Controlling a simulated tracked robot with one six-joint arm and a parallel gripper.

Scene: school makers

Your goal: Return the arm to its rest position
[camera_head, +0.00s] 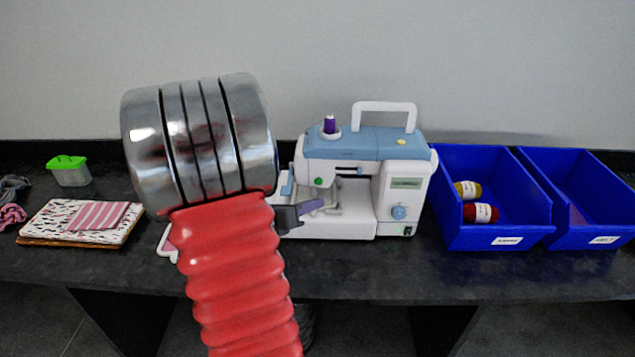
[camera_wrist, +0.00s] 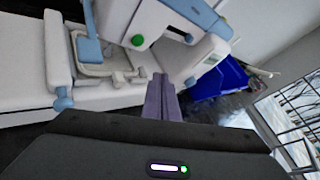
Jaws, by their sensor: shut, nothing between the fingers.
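My arm, with a red ribbed sleeve and a shiny metal joint, rises across the left-centre of the head view. My gripper (camera_head: 314,205) pokes out to the right of the arm, in front of the sewing machine; most of it is hidden behind the arm. In the wrist view my gripper (camera_wrist: 161,98) has its purple-grey fingers together, shut and empty. The white and blue sewing machine (camera_head: 365,148) stands on the dark table, and it also shows beyond the fingers in the wrist view (camera_wrist: 180,52). I cannot tell the gap between fingers and machine.
A blue bin (camera_head: 505,218) holding yellow and red yarn stands right of the machine, beside a second blue bin (camera_head: 590,222). At left are folded fabrics (camera_head: 60,215), a green-lidded box (camera_head: 70,172) and bundled pink cord (camera_head: 10,215). The table (camera_head: 400,270) is bare along its front.

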